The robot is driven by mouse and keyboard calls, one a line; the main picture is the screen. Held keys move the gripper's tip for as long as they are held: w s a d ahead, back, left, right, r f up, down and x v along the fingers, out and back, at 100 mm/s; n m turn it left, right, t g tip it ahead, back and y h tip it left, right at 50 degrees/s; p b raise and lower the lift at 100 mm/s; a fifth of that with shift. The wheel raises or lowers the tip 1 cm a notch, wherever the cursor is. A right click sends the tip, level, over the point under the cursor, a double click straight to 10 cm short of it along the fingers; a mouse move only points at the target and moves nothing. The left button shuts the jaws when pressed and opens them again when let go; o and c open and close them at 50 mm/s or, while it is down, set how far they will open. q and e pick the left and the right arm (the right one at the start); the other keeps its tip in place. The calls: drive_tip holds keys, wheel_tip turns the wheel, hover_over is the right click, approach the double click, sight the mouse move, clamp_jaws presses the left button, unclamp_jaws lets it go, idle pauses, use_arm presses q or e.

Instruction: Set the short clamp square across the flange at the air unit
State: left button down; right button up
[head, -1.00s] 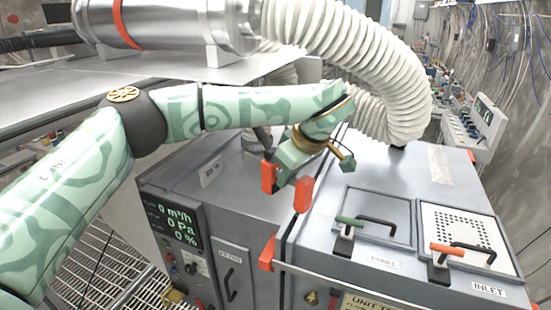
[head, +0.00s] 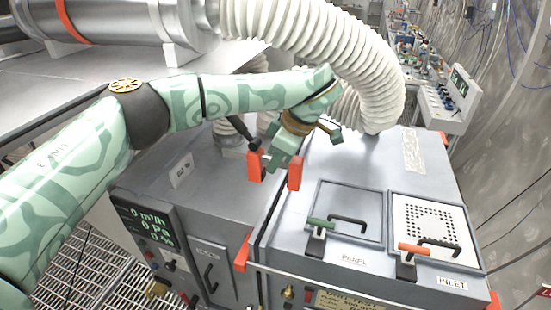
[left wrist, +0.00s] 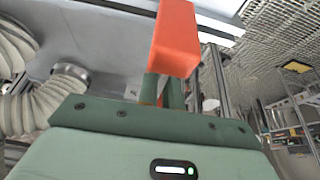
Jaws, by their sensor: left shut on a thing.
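My left gripper (head: 280,160) is shut on the short clamp, a piece with two orange-red end blocks. One end block (head: 254,166) is left of the fingers and the other (head: 295,174) is right. The left wrist view shows one orange-red block (left wrist: 175,38) close up beyond the green gripper body. The clamp is over the far part of the flange (head: 262,222), the dark seam line between the grey cabinets of the air unit (head: 345,165). The right block looks slightly lower in the picture. Whether the clamp touches the flange I cannot tell. My right gripper is out of view.
A white corrugated hose (head: 320,50) arches behind the gripper. A dark lever (head: 243,132) is close to the clamp's left end. An orange-red piece (head: 243,253) sits at the flange's near end. Handled panel (head: 345,205) and inlet (head: 432,230) lids lie right.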

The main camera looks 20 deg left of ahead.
use_arm(q)
drive_tip(key=b, duration=0.2)
hover_over(269, 200)
drive_tip(key=d, duration=0.2)
wheel_tip(269, 200, down, 6)
drive_tip(key=shift+w+a+f+b, duration=0.1)
drive_tip(key=shift+a+f+b, duration=0.15)
drive_tip(key=shift+f, duration=0.35)
drive_tip(key=shift+f, duration=0.6)
drive_tip(key=c, duration=1.6)
unclamp_jaws()
drive_tip(key=shift+o, duration=0.6)
drive_tip(key=shift+d, duration=0.1)
drive_tip(key=shift+b, duration=0.3)
